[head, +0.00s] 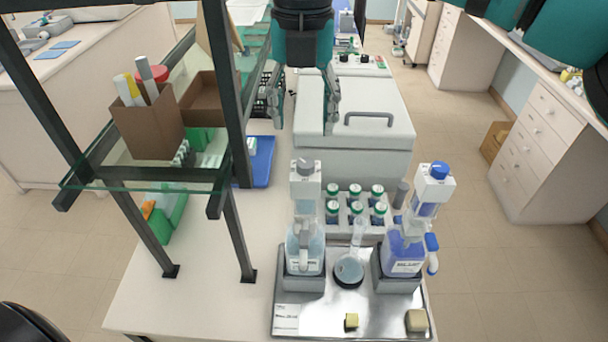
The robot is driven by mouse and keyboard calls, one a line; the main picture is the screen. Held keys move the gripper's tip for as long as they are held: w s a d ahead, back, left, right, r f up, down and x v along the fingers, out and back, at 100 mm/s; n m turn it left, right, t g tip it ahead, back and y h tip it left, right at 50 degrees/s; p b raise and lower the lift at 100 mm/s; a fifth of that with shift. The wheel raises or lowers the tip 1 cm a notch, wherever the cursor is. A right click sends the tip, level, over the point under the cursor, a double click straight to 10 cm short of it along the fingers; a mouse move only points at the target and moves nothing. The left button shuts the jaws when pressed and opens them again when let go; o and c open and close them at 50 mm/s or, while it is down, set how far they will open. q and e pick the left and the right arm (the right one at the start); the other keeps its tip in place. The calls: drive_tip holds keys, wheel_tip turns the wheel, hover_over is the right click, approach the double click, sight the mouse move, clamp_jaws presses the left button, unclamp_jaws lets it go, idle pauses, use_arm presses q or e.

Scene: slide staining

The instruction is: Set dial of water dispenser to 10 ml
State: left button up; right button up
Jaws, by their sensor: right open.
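Two bottle-top dispensers stand on a steel tray (350,307). The left one (305,225) holds pale, clear-looking liquid and has a grey dial (305,167) on top; it looks like the water dispenser. The right one (408,240) holds blue liquid and has a blue dial (439,170). The dial settings and labels are too small to read. My right gripper (306,118) points down with its fingers apart and empty. In the picture it is just above the grey dial, not touching it. My left gripper is not in view.
A small flask (348,268) stands between the dispensers. A rack of capped bottles (354,205) is behind them, then a large white box with a handle (370,120). A dark-framed glass shelf (150,177) stands at left. Bare bench lies left of the tray.

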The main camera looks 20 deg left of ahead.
sight(305, 165)
drive_tip(key=f+b, duration=0.1)
drive_tip(key=f, duration=0.1)
drive_tip(key=f+b, duration=0.2)
drive_tip(key=f, duration=0.1)
drive_tip(key=w+f+b, duration=0.1)
drive_tip(key=f, duration=0.2)
drive_tip(key=shift+w+d, duration=0.1)
drive_tip(key=shift+s+f+b, duration=0.2)
drive_tip(key=shift+f+b, duration=0.45)
drive_tip(key=shift+b, duration=0.05)
drive_tip(key=shift+w+f, duration=0.1)
drive_tip(key=shift+f, duration=0.1)
clamp_jaws()
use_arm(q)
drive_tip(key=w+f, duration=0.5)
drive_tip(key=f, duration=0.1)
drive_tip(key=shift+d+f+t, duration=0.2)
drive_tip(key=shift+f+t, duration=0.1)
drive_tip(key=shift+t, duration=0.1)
